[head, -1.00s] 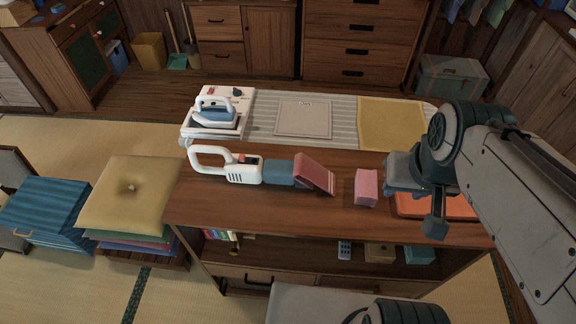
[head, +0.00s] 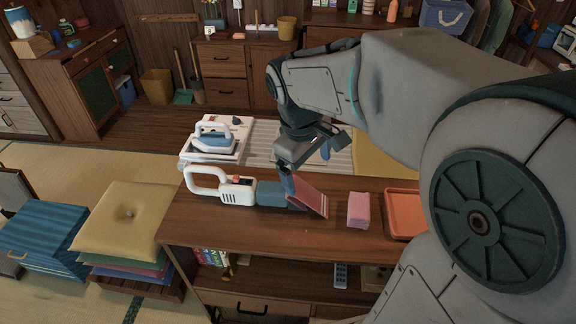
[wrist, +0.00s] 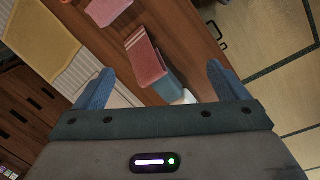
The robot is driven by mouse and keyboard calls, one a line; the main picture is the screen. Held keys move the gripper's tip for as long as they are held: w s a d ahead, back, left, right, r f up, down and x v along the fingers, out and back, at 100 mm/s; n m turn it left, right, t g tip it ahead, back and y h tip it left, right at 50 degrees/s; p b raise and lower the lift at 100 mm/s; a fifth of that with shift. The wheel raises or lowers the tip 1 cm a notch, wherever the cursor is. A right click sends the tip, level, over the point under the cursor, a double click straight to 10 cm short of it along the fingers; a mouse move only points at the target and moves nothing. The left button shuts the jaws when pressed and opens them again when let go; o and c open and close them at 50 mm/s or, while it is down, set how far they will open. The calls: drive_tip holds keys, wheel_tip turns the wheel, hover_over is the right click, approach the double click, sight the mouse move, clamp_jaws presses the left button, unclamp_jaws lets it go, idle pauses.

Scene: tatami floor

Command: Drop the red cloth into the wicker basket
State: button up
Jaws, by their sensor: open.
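The red cloth (head: 311,200) with pale stripes hangs draped over the blue-grey nozzle of a white handheld vacuum (head: 236,191) on the wooden bench. My gripper (head: 305,170) is open and empty, above and close to the cloth and nozzle. In the wrist view the cloth (wrist: 147,57) lies ahead, between the lines of my gripper's two blue fingers (wrist: 160,70). I see no basket that I can surely call wicker; a tan bin (head: 156,86) stands on the floor at the back left, its weave too small to tell.
A pink folded block (head: 358,210) and an orange tray (head: 403,222) sit right of the cloth. A blue iron (head: 214,135) stands behind the vacuum. A yellow cushion stack (head: 122,215) is left of the bench. The bench's front strip is clear.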

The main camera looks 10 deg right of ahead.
sight(302, 189)
drive_tip(key=w+a+f+n+g+h+b, duration=0.2)
drive_tip(key=w+a+f+n+b, duration=0.15)
drive_tip(key=w+f+n, duration=0.6)
drive_tip(key=d+f, duration=0.1)
drive_tip(key=f, duration=0.1)
drive_tip(key=d+f+m+p, duration=0.1)
drive_tip(key=f, duration=0.1)
drive_tip(key=w+d+f+m, duration=0.1)
drive_tip(key=f, duration=0.1)
drive_tip(key=shift+f+m+h, duration=0.1)
drive_tip(key=shift+m+h, duration=0.15)
drive_tip(key=shift+h, duration=0.05)
drive_tip(key=f, duration=0.1)
drive_tip(key=d+f, duration=0.1)
drive_tip(key=d+f+p, duration=0.1)
drive_tip(key=shift+s+d+f, duration=0.2)
drive_tip(key=shift+s+d, duration=0.05)
drive_tip(key=shift+s, duration=0.05)
drive_tip(key=shift+d+f, duration=0.2)
drive_tip(key=shift+f, duration=0.35)
drive_tip(key=c, duration=1.1)
drive_tip(key=shift+c, duration=0.2)
drive_tip(key=shift+r, duration=0.15)
